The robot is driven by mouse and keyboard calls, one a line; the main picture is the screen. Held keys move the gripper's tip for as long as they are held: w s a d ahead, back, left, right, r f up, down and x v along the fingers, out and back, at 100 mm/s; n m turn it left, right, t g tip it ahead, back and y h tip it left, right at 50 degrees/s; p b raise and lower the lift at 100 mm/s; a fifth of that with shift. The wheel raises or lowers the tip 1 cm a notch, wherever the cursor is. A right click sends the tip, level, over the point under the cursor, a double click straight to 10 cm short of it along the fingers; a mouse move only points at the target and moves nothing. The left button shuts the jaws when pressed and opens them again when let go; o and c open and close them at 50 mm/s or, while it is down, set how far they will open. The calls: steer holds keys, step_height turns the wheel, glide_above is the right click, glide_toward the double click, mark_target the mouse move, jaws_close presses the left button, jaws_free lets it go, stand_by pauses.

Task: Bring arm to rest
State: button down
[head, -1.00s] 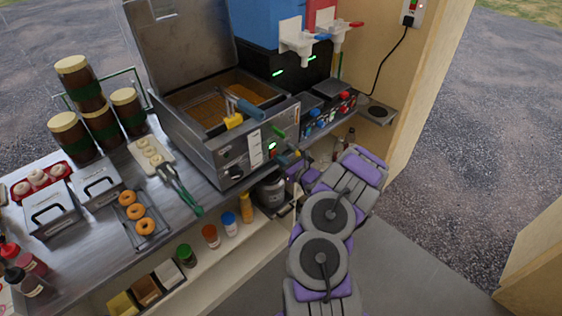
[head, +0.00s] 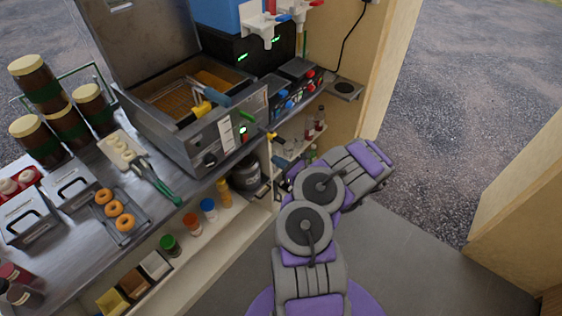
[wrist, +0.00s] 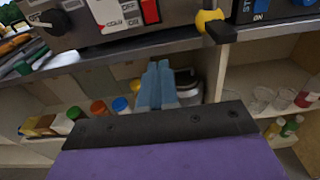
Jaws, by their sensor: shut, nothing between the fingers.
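My arm is folded in front of the counter in the head view, with its purple and grey links low at the right of centre. My gripper (head: 282,165) is near the counter's front edge, beside the lower shelf and partly hidden by my own arm. In the wrist view my gripper (wrist: 155,70) shows its two blue-grey fingers pressed together, with nothing between them. The fingers point toward the shelf under the counter, in front of a metal pot (wrist: 187,83).
The fryer (head: 190,115) stands on the counter (head: 75,267) above the shelf. A shelf divider (wrist: 213,75) is right of the fingers. Bottles (head: 315,125) and coloured-lid jars (head: 192,224) stand on the shelf. The floor (head: 400,245) right of my arm is clear.

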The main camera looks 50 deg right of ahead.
steer(key=shift+s+a, duration=0.15)
steer(key=shift+s, duration=0.5)
